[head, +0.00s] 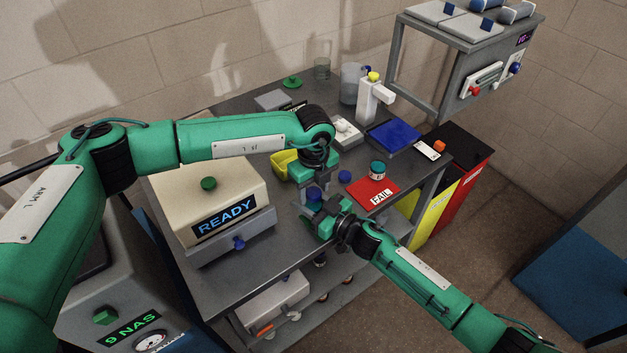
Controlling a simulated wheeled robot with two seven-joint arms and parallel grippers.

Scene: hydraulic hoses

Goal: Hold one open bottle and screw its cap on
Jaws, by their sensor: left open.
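My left gripper (314,196) reaches down from above over the front middle of the bench, its fingers open on either side of a small blue thing (314,193), perhaps a bottle or its cap. My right gripper (318,217) comes in from the right, just below and very near the left one. Whether its jaws are closed on a bottle is hidden. A loose blue cap (345,176) lies on the bench to the right. A jar with a teal lid (377,170) stands at the red FAIL mat (366,191).
A cream READY machine (210,191) fills the bench's left. A yellow bin (285,166) is behind my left gripper. A white stand (371,103) and blue tray (397,136) are at the back right. Small items stand on the lower shelf (359,287).

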